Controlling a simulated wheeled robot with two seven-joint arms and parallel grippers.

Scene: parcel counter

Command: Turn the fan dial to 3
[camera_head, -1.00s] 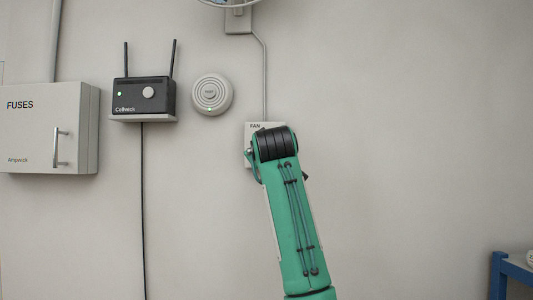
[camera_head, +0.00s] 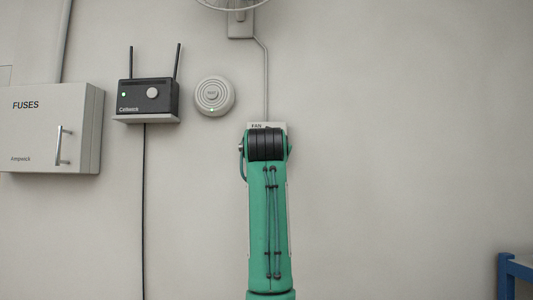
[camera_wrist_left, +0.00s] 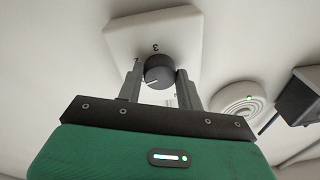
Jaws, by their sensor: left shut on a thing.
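The fan dial is a round dark knob (camera_wrist_left: 158,62) on a white plate (camera_wrist_left: 187,28) in the left wrist view. My left gripper (camera_wrist_left: 160,74) is shut on the knob, one finger on each side. A 3 shows upside down above the knob, and a second mark to its left is too small to read. A light line shows on the knob's lower part, away from the 3. In the head view only the top strip of the plate marked FAN (camera_head: 280,126) shows; my green left arm hides the dial and the gripper. My right gripper is in neither view.
A grey fuse box (camera_head: 45,135) with a handle, a black router (camera_head: 146,98) on a small shelf and a round white detector (camera_head: 214,96) are on the wall to the left. A conduit (camera_head: 267,85) runs up to the fan guard (camera_head: 231,4). The wall at right is bare.

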